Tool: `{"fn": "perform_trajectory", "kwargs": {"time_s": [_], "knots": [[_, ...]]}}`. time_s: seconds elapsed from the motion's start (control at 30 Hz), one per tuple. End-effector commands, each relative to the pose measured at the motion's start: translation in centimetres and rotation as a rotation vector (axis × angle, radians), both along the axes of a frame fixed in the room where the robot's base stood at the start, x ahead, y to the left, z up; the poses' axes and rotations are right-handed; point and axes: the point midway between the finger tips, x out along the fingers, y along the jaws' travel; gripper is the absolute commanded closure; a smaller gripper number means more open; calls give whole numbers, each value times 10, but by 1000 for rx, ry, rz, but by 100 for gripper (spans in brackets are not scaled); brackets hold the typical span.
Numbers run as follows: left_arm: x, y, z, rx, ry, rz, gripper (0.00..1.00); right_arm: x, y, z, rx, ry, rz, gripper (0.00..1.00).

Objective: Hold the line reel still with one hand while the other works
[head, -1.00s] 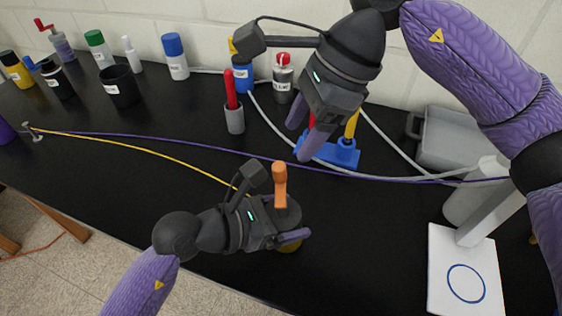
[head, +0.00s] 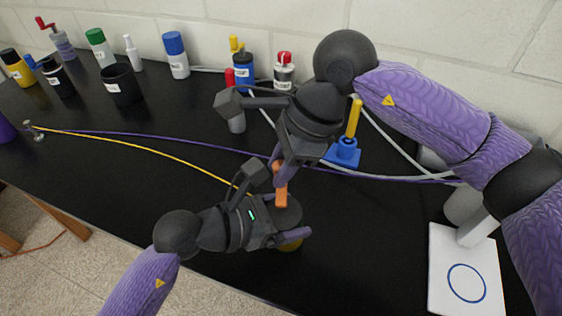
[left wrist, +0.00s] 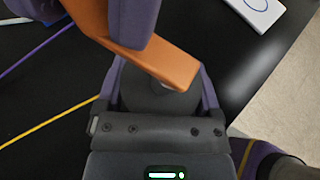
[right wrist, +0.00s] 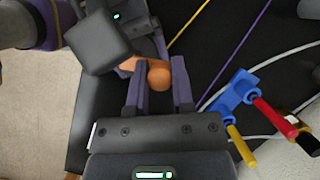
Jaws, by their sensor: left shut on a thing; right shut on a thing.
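The line reel (head: 289,212) is a dark grey drum with yellow (head: 290,245) at its lower side and an orange crank (head: 281,192) on top. My left gripper (head: 291,226) is shut around the drum near the table's front edge; the left wrist view shows the drum (left wrist: 152,100) between its fingers. My right gripper (head: 281,168) reaches down from above and is shut on the crank's upright handle. In the right wrist view the round orange handle end (right wrist: 158,75) sits between its fingers. A yellow line (head: 165,152) runs from the reel to a small grey post (head: 37,134) at far left.
A purple line (head: 200,145) crosses the black table behind the reel. A blue stand (head: 345,153) with a yellow-handled tool is behind right. Bottles and a black cup (head: 122,86) line the back left. A white plate with a blue ring (head: 449,246) lies right.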

Motion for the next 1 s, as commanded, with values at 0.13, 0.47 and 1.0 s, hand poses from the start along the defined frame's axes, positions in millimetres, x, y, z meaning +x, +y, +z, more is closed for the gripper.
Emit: {"fn": "perform_trajectory", "kwargs": {"time_s": [0.13, 0.47, 1.0], "knots": [[0, 0, 0, 0, 2, 1, 82, 0, 0, 0, 0, 0, 4, 100], [0, 0, 0, 0, 2, 1, 82, 0, 4, 0, -11, 9, 125, 100], [0, 0, 0, 0, 1, 0, 82, 0, 4, 1, -10, 9, 124, 35]]}}
